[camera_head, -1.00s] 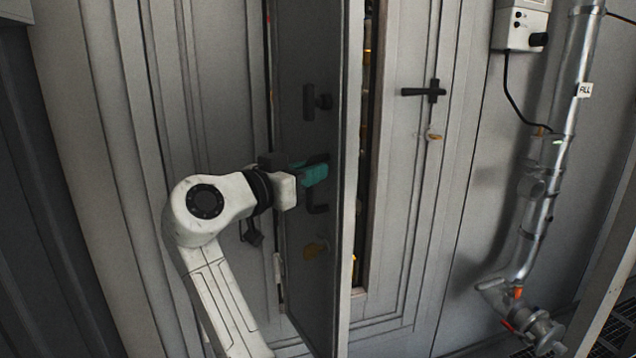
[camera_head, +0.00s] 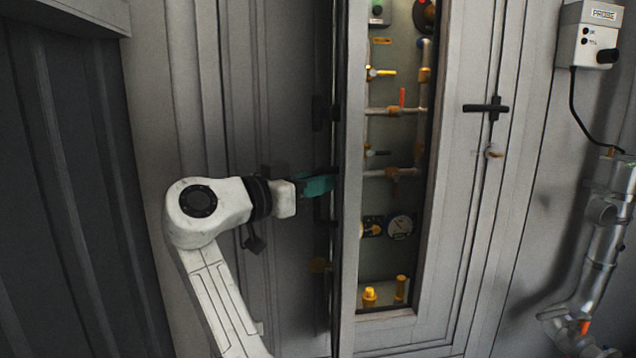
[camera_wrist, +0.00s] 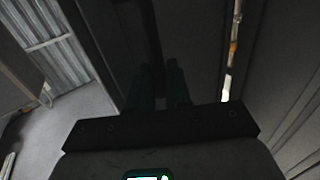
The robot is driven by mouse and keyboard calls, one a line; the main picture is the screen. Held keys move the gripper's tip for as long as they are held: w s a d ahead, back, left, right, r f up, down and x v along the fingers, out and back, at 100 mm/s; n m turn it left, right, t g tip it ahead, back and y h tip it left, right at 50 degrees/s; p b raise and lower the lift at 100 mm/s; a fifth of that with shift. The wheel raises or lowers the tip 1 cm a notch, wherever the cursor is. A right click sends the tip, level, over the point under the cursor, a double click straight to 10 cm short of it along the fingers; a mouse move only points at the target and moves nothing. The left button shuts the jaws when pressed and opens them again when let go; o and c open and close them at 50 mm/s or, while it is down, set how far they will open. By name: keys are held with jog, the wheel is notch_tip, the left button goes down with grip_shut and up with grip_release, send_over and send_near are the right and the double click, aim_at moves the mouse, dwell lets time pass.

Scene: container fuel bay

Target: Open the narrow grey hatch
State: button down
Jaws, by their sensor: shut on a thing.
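The narrow grey hatch (camera_head: 352,230) stands swung out, seen almost edge-on in the head view. Its opening shows to the right of its pale edge. My gripper (camera_head: 326,182) is at the hatch's left-hand face, its teal fingers shut on the dark handle (camera_head: 321,208). The fingertips are partly lost against the dark hatch. In the wrist view my gripper (camera_wrist: 158,85) has its two fingers beside a dark upright bar, in deep shadow.
Inside the opening are pipes with brass fittings (camera_head: 396,112) and a round gauge (camera_head: 400,227). A closed panel with a black handle (camera_head: 486,108) is to the right. A silver pipe (camera_head: 600,225) and a grey box (camera_head: 588,35) are further right.

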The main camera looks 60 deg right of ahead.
jog(key=shift+d, duration=0.2)
jog(key=c, duration=1.2)
grip_release()
jog(key=shift+d, duration=0.25)
jog(key=shift+a, duration=0.2)
jog(key=v, duration=1)
jog(key=shift+a+b, duration=0.35)
jog(key=shift+b, duration=0.05)
